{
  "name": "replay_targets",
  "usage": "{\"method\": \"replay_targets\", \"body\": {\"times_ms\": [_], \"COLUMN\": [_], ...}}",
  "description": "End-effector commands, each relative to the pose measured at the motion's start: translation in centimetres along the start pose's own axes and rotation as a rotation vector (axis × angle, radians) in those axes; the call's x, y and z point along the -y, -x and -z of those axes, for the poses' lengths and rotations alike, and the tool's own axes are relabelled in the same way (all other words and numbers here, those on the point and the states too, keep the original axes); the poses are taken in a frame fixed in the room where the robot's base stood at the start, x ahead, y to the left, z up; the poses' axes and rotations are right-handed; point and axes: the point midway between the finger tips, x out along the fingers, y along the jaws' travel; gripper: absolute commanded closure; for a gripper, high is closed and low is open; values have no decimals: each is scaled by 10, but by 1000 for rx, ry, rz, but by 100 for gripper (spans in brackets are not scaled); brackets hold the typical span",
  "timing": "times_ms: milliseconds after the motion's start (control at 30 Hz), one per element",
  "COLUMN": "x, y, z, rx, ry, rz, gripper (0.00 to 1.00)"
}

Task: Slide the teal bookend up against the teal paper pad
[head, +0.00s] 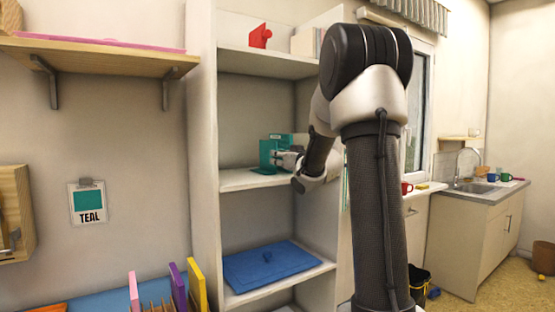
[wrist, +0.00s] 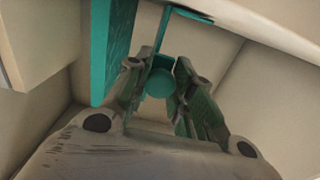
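The teal bookend (head: 265,156) stands on the middle shelf of the white shelf unit. In the wrist view its round teal knob (wrist: 160,82) sits between my fingertips, with a thin teal plate edge above it. The teal paper pad (wrist: 112,45) is the tall textured slab to the left there, apart from that plate edge. In the head view, teal behind my gripper (head: 286,158) looks like the pad (head: 284,139), but the two teal things overlap. My gripper (wrist: 160,84) is closed in on the knob from both sides; its fingers partly hide it.
The middle shelf's front edge (head: 238,181) is bare at left. A red bookend (head: 260,37) stands on the shelf above. Side walls of the unit close in the space. A TEAL sign (head: 90,203) hangs left.

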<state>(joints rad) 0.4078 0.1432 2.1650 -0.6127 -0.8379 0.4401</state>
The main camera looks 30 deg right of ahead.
Motion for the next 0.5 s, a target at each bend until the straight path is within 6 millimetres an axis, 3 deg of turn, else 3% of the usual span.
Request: {"method": "replay_targets", "body": {"times_ms": [33,133,500], "x": [0,0,0], "y": [0,0,5], "z": [0,0,0], "rx": [0,0,0], "ry": [0,0,0], "rz": [0,0,-1], "gripper": [68,53,53]}}
